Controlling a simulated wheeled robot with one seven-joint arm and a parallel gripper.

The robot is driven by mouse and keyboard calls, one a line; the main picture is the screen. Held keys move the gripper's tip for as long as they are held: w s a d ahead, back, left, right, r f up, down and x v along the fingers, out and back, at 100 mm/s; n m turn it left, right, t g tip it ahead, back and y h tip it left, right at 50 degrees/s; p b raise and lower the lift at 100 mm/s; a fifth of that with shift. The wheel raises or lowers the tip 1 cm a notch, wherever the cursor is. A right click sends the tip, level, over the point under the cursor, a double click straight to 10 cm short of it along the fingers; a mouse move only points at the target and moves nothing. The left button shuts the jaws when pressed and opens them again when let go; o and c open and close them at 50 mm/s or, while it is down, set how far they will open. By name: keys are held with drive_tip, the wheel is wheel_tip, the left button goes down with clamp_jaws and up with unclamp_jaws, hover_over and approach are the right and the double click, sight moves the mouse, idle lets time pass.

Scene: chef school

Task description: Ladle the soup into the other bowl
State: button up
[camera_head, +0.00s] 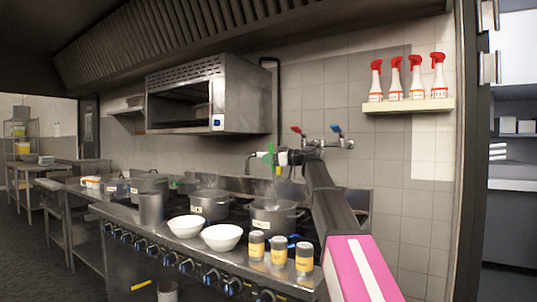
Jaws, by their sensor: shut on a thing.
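Two white bowls, the left bowl (185,227) and the right bowl (222,238), stand side by side on the front edge of the stove. Their contents cannot be made out. A grey pot (275,216) stands on the stove behind and right of them. My gripper (276,158) is raised above this pot, near the back wall. It is shut on a slim green-handled utensil (270,152), which looks like the ladle. Its lower end is too small and faint to make out. The soup itself is not visible.
Several yellow-labelled jars (304,258) stand on the front edge, right of the bowls. Another pot (210,203) and a metal container (151,208) are further left. A blue flame (293,239) shows behind the jars. Red and blue taps (318,142) are on the wall.

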wheel_tip(320, 180, down, 6)
drive_tip(key=shift+w+d, duration=0.25)
drive_tip(key=shift+w, duration=0.15)
drive_tip(key=shift+f, duration=0.1)
idle(1.4)
wheel_tip(320, 180, up, 14)
drive_tip(key=shift+r, duration=0.2)
idle(1.1)
drive_tip(key=s+a, duration=0.2)
drive_tip(key=a, duration=3.5)
idle(0.4)
